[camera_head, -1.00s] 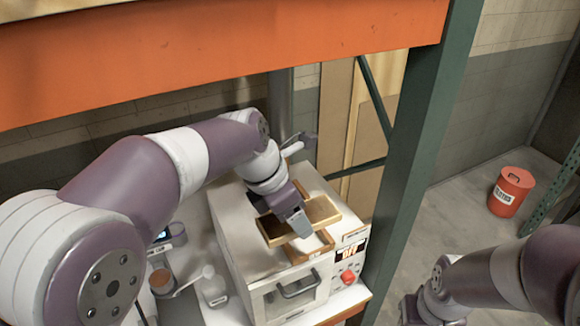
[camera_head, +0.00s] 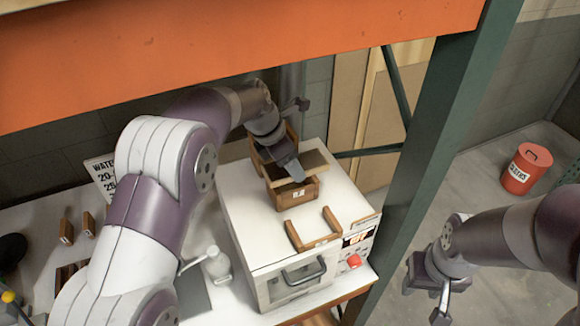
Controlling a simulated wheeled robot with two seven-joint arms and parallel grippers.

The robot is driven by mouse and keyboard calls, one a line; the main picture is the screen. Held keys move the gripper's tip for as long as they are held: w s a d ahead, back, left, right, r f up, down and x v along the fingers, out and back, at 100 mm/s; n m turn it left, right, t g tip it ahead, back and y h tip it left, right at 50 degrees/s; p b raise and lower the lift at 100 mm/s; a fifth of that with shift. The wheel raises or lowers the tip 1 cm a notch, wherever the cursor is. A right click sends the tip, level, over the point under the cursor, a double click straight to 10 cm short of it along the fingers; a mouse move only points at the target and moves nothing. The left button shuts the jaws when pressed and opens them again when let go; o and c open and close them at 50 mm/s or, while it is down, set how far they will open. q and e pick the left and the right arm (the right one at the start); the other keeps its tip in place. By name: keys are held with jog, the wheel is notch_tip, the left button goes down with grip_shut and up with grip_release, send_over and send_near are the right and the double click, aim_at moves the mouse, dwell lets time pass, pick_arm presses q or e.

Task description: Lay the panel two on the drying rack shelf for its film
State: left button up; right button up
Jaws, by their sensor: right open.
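The panel (camera_head: 314,160), a thin flat tan-brown board, is in the fingers of my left gripper (camera_head: 294,172). It is over the rear wooden holder (camera_head: 284,201), which stands on top of a white oven-like box. I cannot tell if the panel touches that holder. A label on the holder's front is too small to read surely. A second, lower U-shaped wooden holder (camera_head: 297,240) is in front of it, empty. My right gripper (camera_head: 442,300) is at the lower right, open and empty, away from the box. No panel number shows.
The white box (camera_head: 262,262) has a front handle and red knob (camera_head: 354,261). A green post (camera_head: 425,160) and orange beam (camera_head: 200,60) frame the space. A bottle (camera_head: 217,264) stands left of the box. A red bin (camera_head: 525,170) is on the floor.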

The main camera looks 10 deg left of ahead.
pick_arm(q)
jog(key=shift+s+f+p, duration=0.25)
jog(key=shift+f+p, duration=0.1)
jog(key=shift+f, duration=0.2)
jog(key=shift+s+f+p, duration=0.25)
jog(key=shift+f+p, duration=0.1)
jog(key=shift+f, duration=0.2)
jog(key=shift+s+f, duration=0.1)
jog(key=shift+f, duration=0.25)
jog(key=shift+w+f, duration=0.25)
jog(key=shift+w, duration=0.1)
jog(key=o, duration=1.1)
jog(key=shift+s+r, duration=0.1)
jog(key=shift+s, duration=0.05)
pick_arm(e)
jog(key=shift+s+r, duration=0.2)
jog(key=shift+r, duration=0.3)
jog(key=shift+s+r, duration=0.15)
jog(key=shift+r, duration=0.3)
jog(key=shift+s, duration=0.1)
pick_arm(q)
jog(key=shift+r, duration=0.1)
